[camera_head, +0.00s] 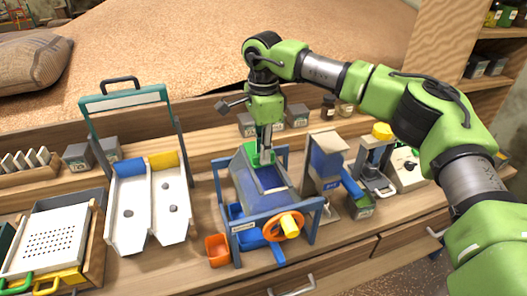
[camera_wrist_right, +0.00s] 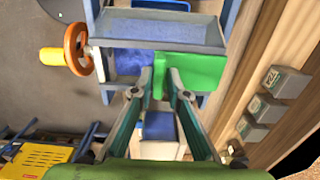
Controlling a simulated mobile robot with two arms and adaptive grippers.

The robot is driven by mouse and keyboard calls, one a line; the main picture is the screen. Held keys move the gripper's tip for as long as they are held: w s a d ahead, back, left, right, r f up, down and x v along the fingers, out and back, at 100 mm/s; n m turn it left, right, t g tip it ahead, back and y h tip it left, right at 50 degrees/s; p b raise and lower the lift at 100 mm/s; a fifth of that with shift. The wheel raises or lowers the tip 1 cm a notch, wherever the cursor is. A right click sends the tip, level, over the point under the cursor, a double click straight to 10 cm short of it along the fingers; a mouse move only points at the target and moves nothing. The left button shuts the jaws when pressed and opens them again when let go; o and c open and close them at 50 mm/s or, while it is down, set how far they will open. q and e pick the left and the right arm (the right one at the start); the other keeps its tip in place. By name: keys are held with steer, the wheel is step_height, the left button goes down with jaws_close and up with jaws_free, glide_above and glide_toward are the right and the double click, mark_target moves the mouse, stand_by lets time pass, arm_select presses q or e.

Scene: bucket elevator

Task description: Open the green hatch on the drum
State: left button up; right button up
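The drum (camera_head: 262,182) is a blue-grey housing in a blue frame on the workbench. Its green hatch (camera_head: 259,155) is at the top back, and shows as a green panel in the right wrist view (camera_wrist_right: 200,74) beside a blue opening. My right gripper (camera_head: 265,143) points down at the hatch. In the right wrist view its fingertips (camera_wrist_right: 165,76) are close together at the hatch's edge, with a narrow gap between them. Whether they pinch part of the hatch is unclear. My left gripper is not in view.
An orange crank wheel (camera_head: 284,226) with a yellow knob is on the drum's front. An orange bin (camera_head: 218,249) stands at front left. A two-lane white chute (camera_head: 149,205) is left; a blue-grey device (camera_head: 327,158) is close on the right. Grey boxes (camera_head: 297,115) line the back shelf.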

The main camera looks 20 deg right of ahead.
steer(key=shift+s+r, duration=0.1)
steer(key=shift+s, duration=0.05)
steer(key=shift+r, duration=0.1)
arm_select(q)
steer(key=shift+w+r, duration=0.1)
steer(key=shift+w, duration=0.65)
arm_select(e)
step_height(320, 180, up, 12)
steer(key=shift+f, duration=0.1)
steer(key=shift+f, duration=0.1)
